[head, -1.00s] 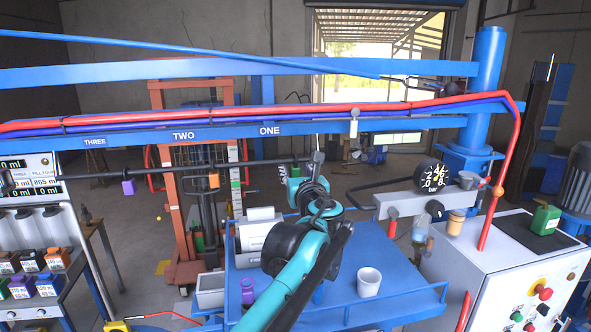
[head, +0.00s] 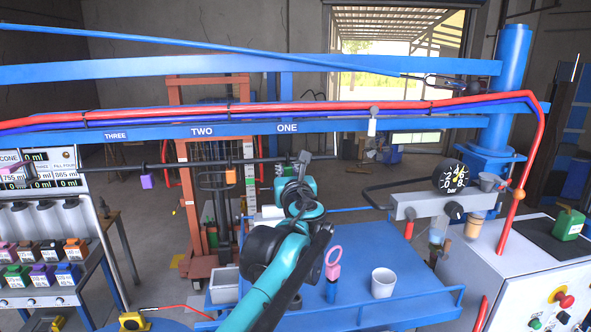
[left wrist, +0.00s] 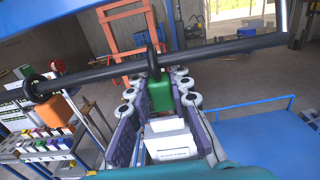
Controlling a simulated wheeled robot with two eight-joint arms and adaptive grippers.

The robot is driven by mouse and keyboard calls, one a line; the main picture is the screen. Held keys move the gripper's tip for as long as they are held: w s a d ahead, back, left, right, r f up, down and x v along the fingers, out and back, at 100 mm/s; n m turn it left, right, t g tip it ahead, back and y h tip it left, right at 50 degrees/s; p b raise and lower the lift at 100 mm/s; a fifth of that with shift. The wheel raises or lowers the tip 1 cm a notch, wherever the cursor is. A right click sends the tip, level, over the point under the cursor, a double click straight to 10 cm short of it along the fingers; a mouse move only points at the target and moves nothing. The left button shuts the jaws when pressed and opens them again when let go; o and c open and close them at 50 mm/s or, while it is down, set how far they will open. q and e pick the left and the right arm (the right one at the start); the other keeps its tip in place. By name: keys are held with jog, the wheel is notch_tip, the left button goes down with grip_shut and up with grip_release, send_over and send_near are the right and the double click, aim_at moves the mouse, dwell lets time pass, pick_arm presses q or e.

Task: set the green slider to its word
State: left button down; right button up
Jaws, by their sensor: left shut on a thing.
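The green slider (left wrist: 160,94) hangs on a dark horizontal rod (left wrist: 95,75). In the left wrist view it sits between the two finger pads of my left gripper (left wrist: 158,100), which is shut on it. The orange slider (head: 231,176) hangs right of the word TWO (head: 202,131). The purple slider (head: 147,181) hangs right of the word THREE (head: 117,135). My right gripper is out of view.
Red and blue hoses run along the blue beam (head: 355,126) above the rod. A blue cart (head: 420,290) with a white cup (head: 383,283) stands below my arm. A pressure gauge (head: 450,176) is on the right. A rack of coloured containers (head: 40,300) is on the left.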

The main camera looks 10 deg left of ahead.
pick_arm(q)
jog(key=shift+d, duration=0.1)
jog(key=c, duration=1.4)
grip_release()
jog(key=shift+o, duration=0.2)
jog(key=v, duration=1.2)
jog(key=shift+f, duration=0.1)
